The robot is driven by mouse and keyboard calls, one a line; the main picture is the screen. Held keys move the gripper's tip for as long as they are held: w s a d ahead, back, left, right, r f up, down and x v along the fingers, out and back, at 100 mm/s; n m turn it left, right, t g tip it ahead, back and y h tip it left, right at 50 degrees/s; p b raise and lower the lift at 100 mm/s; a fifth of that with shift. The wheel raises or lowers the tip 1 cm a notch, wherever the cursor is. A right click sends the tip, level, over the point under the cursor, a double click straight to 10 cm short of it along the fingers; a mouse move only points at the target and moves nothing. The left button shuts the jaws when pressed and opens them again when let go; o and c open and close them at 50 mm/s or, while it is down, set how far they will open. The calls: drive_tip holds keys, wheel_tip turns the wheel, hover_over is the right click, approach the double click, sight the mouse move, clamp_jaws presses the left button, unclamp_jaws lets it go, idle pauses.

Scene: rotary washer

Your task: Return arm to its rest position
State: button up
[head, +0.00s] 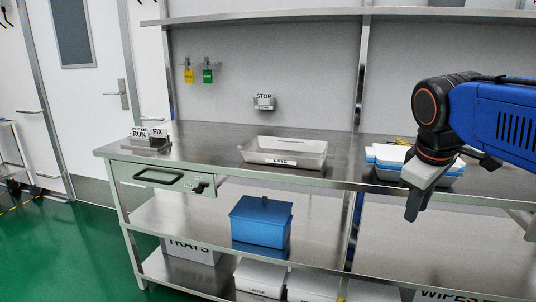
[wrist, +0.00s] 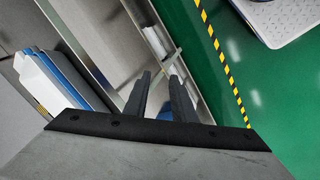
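My blue and black arm (head: 490,120) reaches in from the right in the head view. My gripper (head: 414,205) hangs downward in front of the bench's right part, near the front edge. In the wrist view its two dark fingers (wrist: 160,78) stand apart with a narrow gap, and nothing shows between them. A grey tray with white and blue items (head: 388,158) is on the bench beside and behind the gripper. It also shows at the left of the wrist view (wrist: 60,80).
The steel bench (head: 210,150) carries a labelled grey tray (head: 285,152) and RUN/FIX signs (head: 148,135). A blue box (head: 262,222) sits on the shelf below. A drawer (head: 165,178) is at the bench's left. Green floor (head: 60,250) is open at left.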

drive_tip(key=s+a+f+m+y, duration=0.1)
drive_tip(key=s+f+m, duration=0.2)
drive_tip(key=s+f, duration=0.3)
drive_tip(key=s+a+f+m+t+y, duration=0.1)
drive_tip(key=s+a+f+m, duration=0.1)
drive_tip(key=s+f, duration=0.4)
wheel_tip(320, 180, down, 6)
drive_tip(key=shift+s+a+r+m, duration=0.2)
drive_tip(key=shift+a+m, duration=0.1)
drive_tip(key=shift+m, duration=0.5)
